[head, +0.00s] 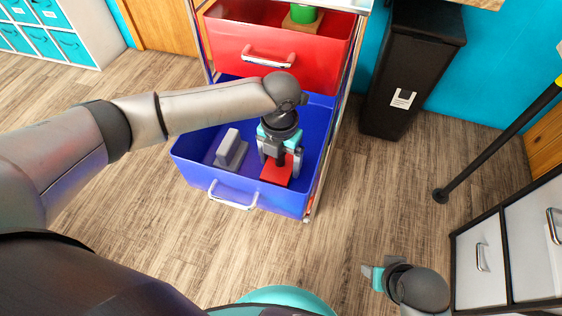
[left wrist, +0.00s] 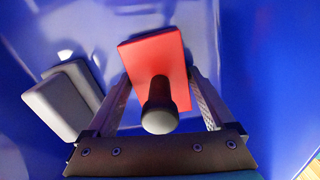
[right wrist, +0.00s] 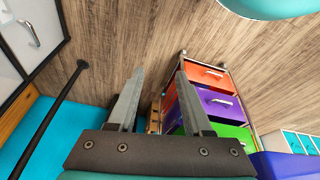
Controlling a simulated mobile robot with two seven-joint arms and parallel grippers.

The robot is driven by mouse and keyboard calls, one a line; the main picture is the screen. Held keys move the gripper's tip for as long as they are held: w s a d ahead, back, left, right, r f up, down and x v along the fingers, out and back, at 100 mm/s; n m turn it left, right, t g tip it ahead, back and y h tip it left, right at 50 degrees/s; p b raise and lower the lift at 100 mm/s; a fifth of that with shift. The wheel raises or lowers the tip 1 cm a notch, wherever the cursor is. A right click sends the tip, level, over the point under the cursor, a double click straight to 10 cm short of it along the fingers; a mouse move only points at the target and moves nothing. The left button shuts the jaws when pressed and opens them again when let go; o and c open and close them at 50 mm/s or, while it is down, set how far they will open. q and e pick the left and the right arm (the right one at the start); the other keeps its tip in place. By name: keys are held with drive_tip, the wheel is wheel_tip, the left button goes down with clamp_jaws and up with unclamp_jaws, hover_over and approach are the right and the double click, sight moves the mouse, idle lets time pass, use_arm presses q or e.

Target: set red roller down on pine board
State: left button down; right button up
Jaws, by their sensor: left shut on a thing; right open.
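The red roller appears as a flat red block (head: 276,174) with a black handle, inside the open blue drawer (head: 240,193). My left gripper (head: 279,163) reaches down into that drawer and is shut on it. In the left wrist view the red block (left wrist: 155,58) lies between the two fingers, with the black handle (left wrist: 159,105) pointing toward the camera. Whether the block touches the drawer floor I cannot tell. My right gripper (head: 371,272) is open and empty above the floor at the lower right; its spread fingers show in the right wrist view (right wrist: 158,75). I cannot identify a pine board with certainty.
A grey block (head: 230,150) lies left of the red one in the drawer. Above is an open red drawer (head: 290,60) with a green object (head: 303,14) on a wood-coloured base. A black bin (head: 410,75) stands to the right. A wood-coloured surface (head: 478,3) shows at the top edge.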

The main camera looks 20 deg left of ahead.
use_arm(q)
drive_tip(key=shift+r, duration=0.1)
use_arm(e)
drive_tip(key=shift+r, duration=0.1)
idle(0.3)
